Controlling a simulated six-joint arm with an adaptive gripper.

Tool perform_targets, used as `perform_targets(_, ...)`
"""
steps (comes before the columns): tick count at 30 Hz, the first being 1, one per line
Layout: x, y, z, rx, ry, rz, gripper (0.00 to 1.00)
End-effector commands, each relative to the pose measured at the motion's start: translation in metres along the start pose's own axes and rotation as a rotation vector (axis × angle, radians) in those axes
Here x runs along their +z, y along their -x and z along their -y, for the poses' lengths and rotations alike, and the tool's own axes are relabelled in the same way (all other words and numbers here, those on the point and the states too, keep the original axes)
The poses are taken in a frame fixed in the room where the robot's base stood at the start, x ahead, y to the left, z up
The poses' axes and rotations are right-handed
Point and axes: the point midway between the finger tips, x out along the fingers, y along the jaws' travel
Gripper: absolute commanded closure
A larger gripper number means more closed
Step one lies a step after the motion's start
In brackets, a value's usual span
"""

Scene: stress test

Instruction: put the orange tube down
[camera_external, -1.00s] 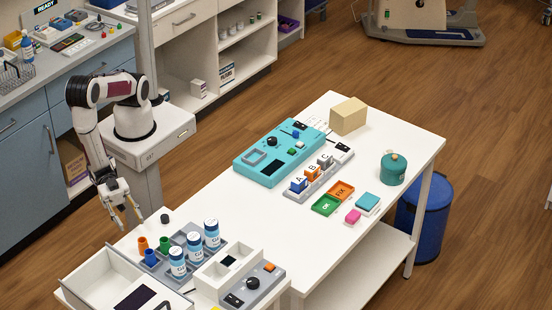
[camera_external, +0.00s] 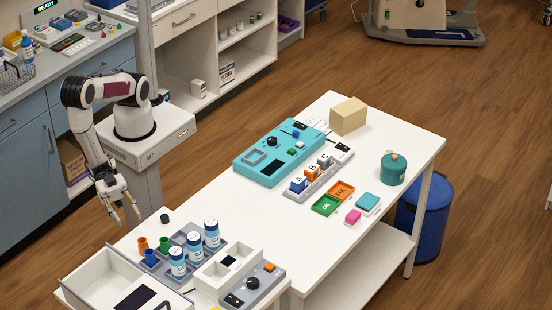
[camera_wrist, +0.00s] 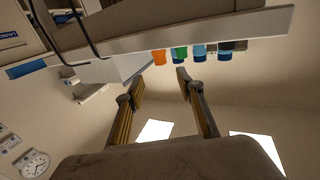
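The orange tube (camera_external: 143,243) stands on the white table at its near left, beside a blue tube (camera_external: 150,257) and a green tube (camera_external: 165,243). It also shows in the wrist view (camera_wrist: 159,57), beyond my fingers. My gripper (camera_external: 127,223) hangs in the air just off the table's left edge, up and to the left of the orange tube. Its two fingers are spread apart with nothing between them, as the wrist view (camera_wrist: 156,84) also shows. The orange tube is apart from the fingers.
A grey tray (camera_external: 218,250) with white-and-blue bottles (camera_external: 195,246) stands right of the tubes. A black cap (camera_external: 165,218) lies behind them. An open white drawer box (camera_external: 100,272) is at the front left. Bare tabletop (camera_external: 265,215) lies toward the middle.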

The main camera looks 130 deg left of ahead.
Motion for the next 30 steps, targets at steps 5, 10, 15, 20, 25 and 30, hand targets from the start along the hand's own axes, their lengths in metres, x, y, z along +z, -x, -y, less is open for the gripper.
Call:
perform_targets(5, -0.001, -0.002, 0.001, -0.004, 0.005, 0.005, 0.63)
perform_targets(10, -0.004, -0.01, 0.009, -0.023, 0.03, 0.035, 0.63)
perform_targets(15, -0.009, -0.025, 0.024, -0.058, 0.082, 0.102, 0.63)
perform_targets(20, -0.017, -0.04, 0.041, -0.088, 0.142, 0.182, 0.63)
perform_targets(25, -0.027, -0.052, 0.059, -0.11, 0.199, 0.263, 0.63)
perform_targets(30, -0.04, -0.058, 0.076, -0.119, 0.249, 0.337, 0.63)
